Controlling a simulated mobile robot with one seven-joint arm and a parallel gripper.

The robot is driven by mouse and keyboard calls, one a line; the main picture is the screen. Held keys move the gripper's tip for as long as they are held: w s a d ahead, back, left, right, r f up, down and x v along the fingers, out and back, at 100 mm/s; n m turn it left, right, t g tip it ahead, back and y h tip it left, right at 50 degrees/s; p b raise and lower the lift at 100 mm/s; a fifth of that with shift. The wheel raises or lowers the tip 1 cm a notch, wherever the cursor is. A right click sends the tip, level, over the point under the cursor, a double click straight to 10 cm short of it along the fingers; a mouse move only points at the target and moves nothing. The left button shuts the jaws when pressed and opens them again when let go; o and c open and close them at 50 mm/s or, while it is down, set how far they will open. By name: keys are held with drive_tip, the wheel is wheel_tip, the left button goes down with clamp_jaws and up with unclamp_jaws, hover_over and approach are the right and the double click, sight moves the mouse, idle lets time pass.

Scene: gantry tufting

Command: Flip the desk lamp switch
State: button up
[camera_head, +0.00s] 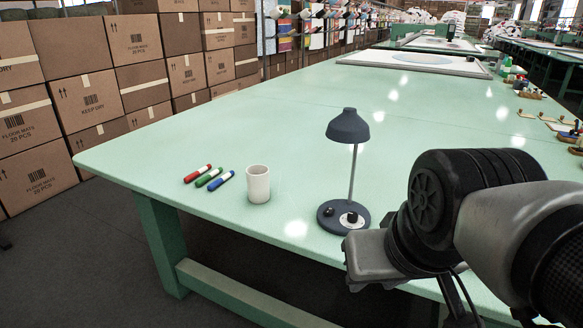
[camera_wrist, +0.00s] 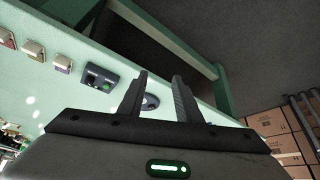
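The desk lamp (camera_head: 348,126) stands upright near the front edge of the green table in the head view. It has a dark blue-grey shade, a thin pole and a round base. A black knob (camera_head: 329,211) and a white round piece with a dark centre (camera_head: 352,219) sit on the base; I cannot tell which is the switch. My arm's end reaches in from the right, close to the base; its fingers are hidden there. In the wrist view my gripper (camera_wrist: 160,75) is open, its two fingers apart. A small rounded grey shape partly shows between them; I cannot tell what it is.
A dark box with a green button (camera_wrist: 101,78) shows in the wrist view. Cardboard boxes (camera_head: 85,100) are stacked at left.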

idle(0.3)
drive_tip(key=shift+c, duration=1.3)
drive_tip(key=shift+w+a+r, duration=0.1)
drive_tip(key=shift+w+a, duration=0.2)
drive_tip(key=c, duration=0.4)
drive_tip(key=w+a+y+p, duration=0.1)
drive_tip(key=w+a, duration=0.1)
drive_tip(key=w, duration=0.1)
drive_tip(key=w+a+y+p, duration=0.1)
drive_tip(key=w+a, duration=0.2)
drive_tip(key=w+a+y+p, duration=0.1)
drive_tip(key=w+a+p, duration=0.1)
drive_tip(key=w+a, duration=0.1)
drive_tip(key=shift+w+r+m, duration=0.1)
drive_tip(key=shift+r+m, duration=0.1)
drive_tip(key=shift+m, duration=0.2)
clamp_jaws()
drive_tip(key=w+a+f+m+t+h+p, duration=0.1)
drive_tip(key=w+f+m+h+p, duration=0.1)
drive_tip(key=w+f+p, duration=0.3)
drive_tip(key=w+a+f+m+t+h+p, duration=0.1)
drive_tip(key=w+f+m+t+h, duration=0.1)
drive_tip(key=w, duration=0.6)
drive_tip(key=w+d+r+m+t+h+p, duration=0.1)
drive_tip(key=w+d+r+t+h+p, duration=0.1)
drive_tip(key=d+r+h, duration=0.1)
drive_tip(key=shift+d+r+t+h, duration=0.35)
drive_tip(key=shift+d+h, duration=0.5)
drive_tip(key=shift+h, duration=0.35)
drive_tip(key=shift+w, duration=0.1)
